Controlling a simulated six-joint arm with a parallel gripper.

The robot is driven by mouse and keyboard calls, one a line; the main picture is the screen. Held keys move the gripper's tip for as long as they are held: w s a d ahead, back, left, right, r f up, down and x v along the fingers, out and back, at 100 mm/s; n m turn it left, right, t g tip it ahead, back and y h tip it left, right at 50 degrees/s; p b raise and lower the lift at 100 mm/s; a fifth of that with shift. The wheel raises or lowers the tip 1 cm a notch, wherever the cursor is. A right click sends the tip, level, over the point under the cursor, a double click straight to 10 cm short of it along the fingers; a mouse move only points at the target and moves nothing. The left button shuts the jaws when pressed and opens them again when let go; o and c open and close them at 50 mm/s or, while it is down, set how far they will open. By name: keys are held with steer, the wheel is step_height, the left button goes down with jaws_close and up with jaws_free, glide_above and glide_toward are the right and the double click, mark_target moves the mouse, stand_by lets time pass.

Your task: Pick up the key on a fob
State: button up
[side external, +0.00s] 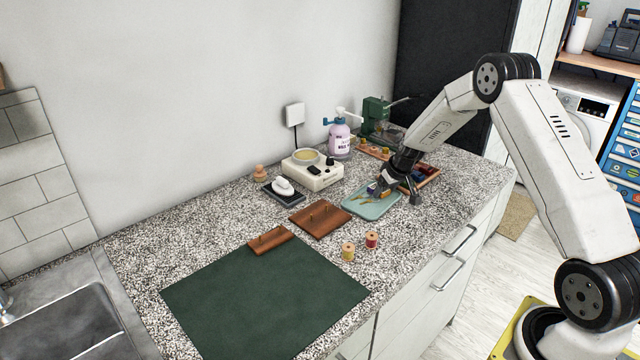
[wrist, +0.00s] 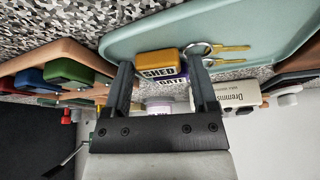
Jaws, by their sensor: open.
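The key on a fob lies on a pale teal tray (side external: 358,209); its rim also shows in the wrist view (wrist: 110,42). In the wrist view, a yellow fob reading SHED (wrist: 156,58) sits beside a purple fob reading GATE (wrist: 168,81). A metal ring with gold keys (wrist: 228,48) is right of the yellow fob. My gripper (wrist: 160,68) is open, with the fobs showing between its fingers; I cannot tell whether they touch. In the side view my gripper (side external: 398,190) is over the tray's right end and partly hides the fobs.
A wooden tray (side external: 430,178) with colored blocks (wrist: 68,72) stands close beside my gripper. A white device (side external: 312,172), a purple-labelled bottle (side external: 340,138) and a green machine (side external: 376,116) stand behind. Spools (side external: 348,251) sit in front.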

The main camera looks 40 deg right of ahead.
mark_target(386, 191)
steer(key=c, duration=0.9)
steer(key=shift+r, duration=0.15)
steer(key=shift+r, duration=1.4)
jaws_close()
steer(key=s+a+r, duration=0.2)
steer(key=s+r, duration=0.3)
steer(key=s, duration=0.1)
steer(key=s+a+r, duration=0.3)
steer(key=s+r, duration=0.2)
steer(key=s, duration=0.2)
steer(key=shift+a, duration=0.25)
